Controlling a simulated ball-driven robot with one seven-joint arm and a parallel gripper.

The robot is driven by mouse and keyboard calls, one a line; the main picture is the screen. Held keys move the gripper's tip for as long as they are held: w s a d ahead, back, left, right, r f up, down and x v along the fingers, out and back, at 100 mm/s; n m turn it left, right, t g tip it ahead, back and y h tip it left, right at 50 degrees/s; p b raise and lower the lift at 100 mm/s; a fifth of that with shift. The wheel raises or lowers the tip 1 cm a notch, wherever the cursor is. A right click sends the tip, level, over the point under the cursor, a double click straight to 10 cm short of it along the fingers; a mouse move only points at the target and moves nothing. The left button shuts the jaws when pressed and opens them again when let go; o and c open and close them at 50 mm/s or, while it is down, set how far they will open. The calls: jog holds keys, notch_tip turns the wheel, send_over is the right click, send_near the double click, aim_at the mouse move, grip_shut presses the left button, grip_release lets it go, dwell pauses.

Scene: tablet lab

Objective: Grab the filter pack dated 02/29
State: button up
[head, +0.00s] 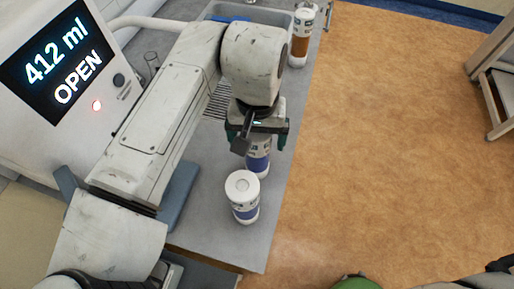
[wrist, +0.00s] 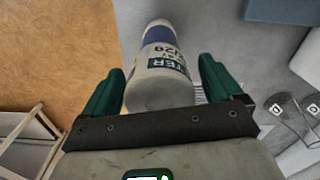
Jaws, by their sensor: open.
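A white cylindrical filter pack with a blue band (head: 258,163) stands on the grey bench under my gripper (head: 261,140). In the wrist view this pack (wrist: 160,72) lies between the two green fingers. Its label shows "TER" and digits that look like "2/29"; the rest is cut off by the curve. My gripper is open, with a finger on either side of the pack; I cannot tell whether either touches it. A second white pack with a blue band (head: 243,198) stands nearer, its date unreadable. A third, with an orange-brown band (head: 301,42), stands at the far end.
A white machine with a screen (head: 60,60) reading "412 ml OPEN" is at the left. A grey tray (head: 268,15) is at the back of the bench (head: 215,225). Glassware (wrist: 285,110) shows at the right of the wrist view.

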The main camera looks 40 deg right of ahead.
jog(key=shift+f, duration=0.25)
jog(key=shift+c, duration=0.3)
grip_shut()
dwell(0.5)
